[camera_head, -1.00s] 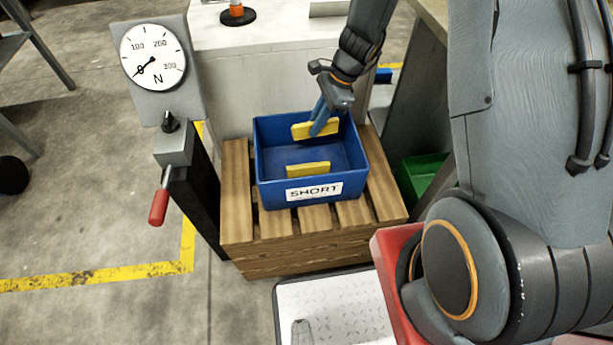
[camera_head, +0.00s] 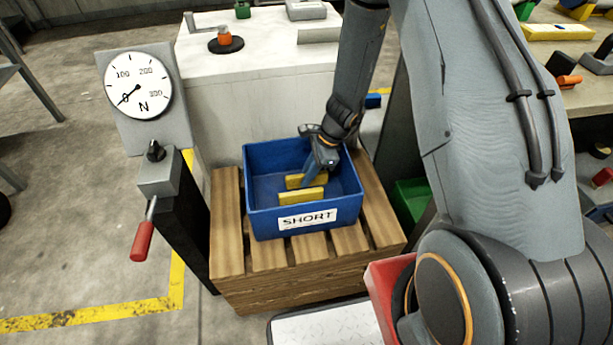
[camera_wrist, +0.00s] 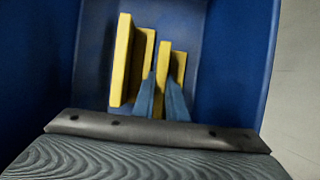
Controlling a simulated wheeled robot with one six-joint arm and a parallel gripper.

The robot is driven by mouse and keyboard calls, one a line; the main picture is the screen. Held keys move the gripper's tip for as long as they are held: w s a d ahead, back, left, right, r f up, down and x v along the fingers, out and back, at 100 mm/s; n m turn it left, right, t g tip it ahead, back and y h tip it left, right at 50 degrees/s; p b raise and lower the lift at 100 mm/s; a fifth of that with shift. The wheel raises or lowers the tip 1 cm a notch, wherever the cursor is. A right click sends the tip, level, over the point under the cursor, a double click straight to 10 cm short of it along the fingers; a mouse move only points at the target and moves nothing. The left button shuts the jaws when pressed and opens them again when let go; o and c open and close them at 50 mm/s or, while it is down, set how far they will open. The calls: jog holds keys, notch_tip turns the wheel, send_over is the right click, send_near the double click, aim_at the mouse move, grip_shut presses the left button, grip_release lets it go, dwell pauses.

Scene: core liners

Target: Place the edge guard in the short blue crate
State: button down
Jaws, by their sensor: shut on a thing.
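The short blue crate (camera_head: 262,224), with a white SHORT label, stands open on a wooden pallet. My gripper (camera_head: 309,180) reaches down into it, its fingers shut on a yellow edge guard (camera_head: 293,181). A second yellow guard (camera_head: 302,196) lies in the crate, nearer the label wall. In the wrist view my fingers (camera_wrist: 161,95) close around the held guard (camera_wrist: 164,70). The other guard (camera_wrist: 122,62) is just left of it, roughly parallel. The held guard is low inside the crate; whether it touches the floor I cannot tell.
The wooden pallet (camera_head: 255,258) carries the crate. A force gauge (camera_head: 138,84) on a post with a red-handled lever (camera_head: 142,240) stands to the left. A white cabinet (camera_head: 230,70) is behind. A green bin (camera_head: 411,200) and a red bin (camera_head: 385,290) are to the right.

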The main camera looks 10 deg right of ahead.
jog(key=shift+f, duration=0.15)
jog(key=c, duration=1.8)
grip_release()
jog(key=shift+o, duration=0.2)
